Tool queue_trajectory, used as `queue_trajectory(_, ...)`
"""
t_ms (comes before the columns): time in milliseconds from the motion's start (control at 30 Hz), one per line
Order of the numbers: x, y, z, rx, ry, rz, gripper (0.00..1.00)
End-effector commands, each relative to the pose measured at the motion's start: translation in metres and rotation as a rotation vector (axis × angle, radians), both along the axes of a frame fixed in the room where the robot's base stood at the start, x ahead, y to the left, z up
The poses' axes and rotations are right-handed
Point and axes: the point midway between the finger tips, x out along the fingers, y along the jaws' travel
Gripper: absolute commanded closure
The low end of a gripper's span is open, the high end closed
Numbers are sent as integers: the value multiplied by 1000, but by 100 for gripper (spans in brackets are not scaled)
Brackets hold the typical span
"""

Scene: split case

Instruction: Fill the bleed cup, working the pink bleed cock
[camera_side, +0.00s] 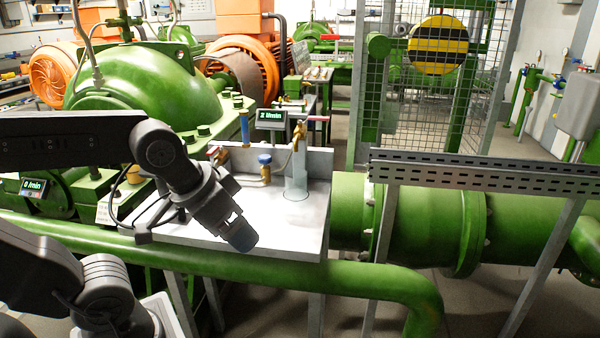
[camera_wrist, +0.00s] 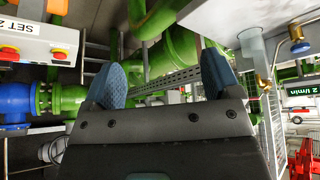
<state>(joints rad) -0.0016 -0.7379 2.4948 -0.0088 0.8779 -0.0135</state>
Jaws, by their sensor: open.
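The bleed cup, a clear upright cylinder (camera_side: 297,178), stands on the grey bench plate (camera_side: 285,232) in the side view. I cannot make out a liquid level in it. A brass cock above it has a pink-red lever (camera_side: 319,118), which I take for the pink bleed cock. My gripper (camera_side: 240,237) is over the front of the plate, left of and nearer than the cup, apart from both. In the wrist view its two blue fingertips (camera_wrist: 165,82) stand wide apart with nothing between them. A pale cylinder, seemingly the cup (camera_wrist: 252,47), shows at upper right there.
A blue-capped brass valve (camera_side: 264,161), a red-handled fitting (camera_side: 215,153) and a blue upright tube (camera_side: 245,128) stand left of the cup. A display (camera_side: 271,119) reads 2 l/min; another (camera_side: 33,187) reads 0 l/min. A green pipe (camera_side: 350,277) runs along the front.

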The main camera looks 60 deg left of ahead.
Motion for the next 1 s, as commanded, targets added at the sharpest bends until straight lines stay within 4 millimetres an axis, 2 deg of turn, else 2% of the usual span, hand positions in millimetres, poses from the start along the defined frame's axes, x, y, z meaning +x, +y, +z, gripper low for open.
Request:
queue_trajectory(67,18,-2,5,-46,-40,47,25)
queue_trajectory(167,60,-3,16,-158,-140,165,35)
queue_trajectory(333,155,12,40,-427,-380,476,51)
queue_trajectory(467,220,44,50,-624,-581,735,63)
queue_trajectory(600,275,93,49,-809,-822,1007,64)
queue_trajectory(700,300,132,42,-910,-1005,1174,64)
queue_trajectory(800,312,165,33,-976,-1171,1295,64)
queue_trajectory(900,317,187,25,-1017,-1299,1368,64)
queue_trajectory(1000,317,199,21,-1035,-1376,1402,64)
